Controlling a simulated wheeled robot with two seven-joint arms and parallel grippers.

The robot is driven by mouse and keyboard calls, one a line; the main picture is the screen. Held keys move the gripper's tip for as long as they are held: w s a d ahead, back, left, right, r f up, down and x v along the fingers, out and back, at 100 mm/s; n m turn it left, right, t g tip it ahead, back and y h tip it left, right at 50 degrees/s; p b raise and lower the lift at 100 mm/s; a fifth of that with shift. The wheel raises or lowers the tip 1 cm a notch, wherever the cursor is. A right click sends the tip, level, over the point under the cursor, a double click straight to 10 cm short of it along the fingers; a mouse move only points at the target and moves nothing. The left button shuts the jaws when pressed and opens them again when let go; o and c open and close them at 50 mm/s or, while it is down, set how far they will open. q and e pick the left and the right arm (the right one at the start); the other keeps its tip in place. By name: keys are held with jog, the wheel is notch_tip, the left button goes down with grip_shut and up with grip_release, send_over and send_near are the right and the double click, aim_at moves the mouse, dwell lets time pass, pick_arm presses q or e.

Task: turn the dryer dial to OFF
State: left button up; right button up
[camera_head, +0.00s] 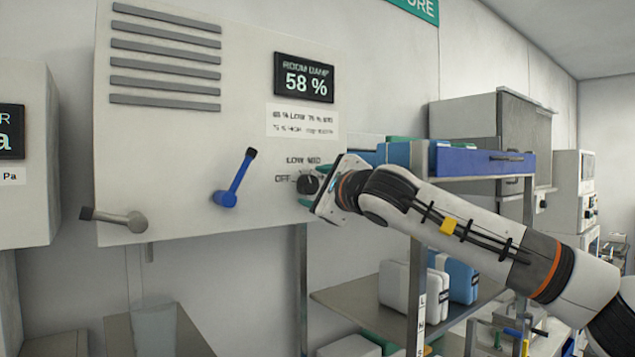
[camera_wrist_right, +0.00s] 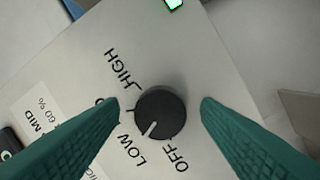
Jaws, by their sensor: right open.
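The dryer (camera_head: 180,150) is a pale wall box with a display reading 58 %. Its black round dial (camera_wrist_right: 160,112) sits on the panel among the labels OFF, LOW and HIGH. The dial's white pointer mark points toward LOW in the right wrist view. In the head view the dial (camera_head: 307,184) is partly covered by my right gripper (camera_head: 311,188). My right gripper's green fingers are open in the right wrist view (camera_wrist_right: 158,102), one on each side of the dial, with visible gaps. My left gripper is not in view.
A blue lever (camera_head: 233,180) and a grey lever (camera_head: 115,219) stick out from the dryer's front. A shelf (camera_head: 335,300) with white and blue containers stands below right. A green light (camera_wrist_right: 173,3) shows on the panel.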

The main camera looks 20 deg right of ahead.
jog(key=c, duration=1)
jog(key=shift+f+n+b, duration=0.25)
jog(key=shift+n+b, duration=0.45)
jog(key=shift+b, duration=0.3)
jog(key=shift+n+b, duration=1.1)
jog(key=shift+n, duration=0.1)
jog(key=n+b, duration=0.1)
jog(key=n, duration=0.1)
jog(key=shift+n+t, duration=0.3)
jog(key=shift+t, duration=0.1)
jog(key=shift+r+n+y+b, duration=0.15)
jog(key=shift+n+y, duration=0.15)
jog(key=shift+n, duration=0.6)
jog(key=shift+n+y+b, duration=0.15)
jog(key=shift+n+y, duration=0.15)
jog(key=shift+n, duration=0.9)
jog(key=o, duration=1)
